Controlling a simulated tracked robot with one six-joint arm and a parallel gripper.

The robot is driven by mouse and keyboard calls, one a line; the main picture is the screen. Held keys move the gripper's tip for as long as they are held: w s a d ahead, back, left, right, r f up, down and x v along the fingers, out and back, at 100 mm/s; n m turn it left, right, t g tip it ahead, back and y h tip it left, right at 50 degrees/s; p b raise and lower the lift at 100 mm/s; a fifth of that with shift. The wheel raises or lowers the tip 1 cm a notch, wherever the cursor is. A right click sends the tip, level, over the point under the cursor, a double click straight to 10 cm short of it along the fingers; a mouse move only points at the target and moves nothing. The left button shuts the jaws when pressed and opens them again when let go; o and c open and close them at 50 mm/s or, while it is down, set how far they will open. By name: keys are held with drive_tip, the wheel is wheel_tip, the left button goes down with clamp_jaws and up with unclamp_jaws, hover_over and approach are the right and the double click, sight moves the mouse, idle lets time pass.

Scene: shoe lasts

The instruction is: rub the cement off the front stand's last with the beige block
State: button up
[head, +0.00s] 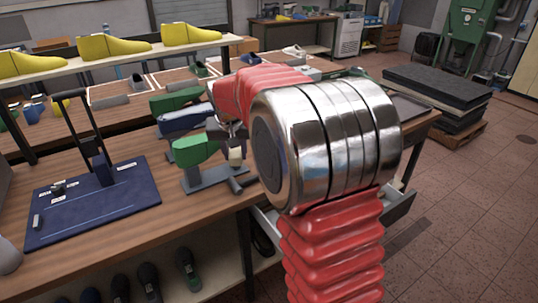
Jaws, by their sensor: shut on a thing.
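The front stand (207,179) is grey and stands on the wooden bench. Its green last (194,150) lies sideways on top, its right end partly hidden by my gripper. My gripper (235,145) is shut on the beige block (236,157), just right of the green last. I cannot tell whether block and last touch. I cannot make out any cement on the last. Behind it are a blue last (184,120) and another green last (176,99). My large arm covers the area to the right.
A dark blue board (95,213) with an upright handle lies on the bench (185,235) at left. Yellow lasts (113,47) line a shelf behind. Shoes (187,268) sit under the bench. An open drawer (400,206) juts out at right.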

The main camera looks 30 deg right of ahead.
drive_tip(key=w+a+r+n, duration=0.1)
drive_tip(key=a+r+n, duration=0.1)
drive_tip(key=a, duration=1.1)
drive_tip(key=shift+r+y, duration=0.25)
drive_tip(key=shift+y, duration=0.05)
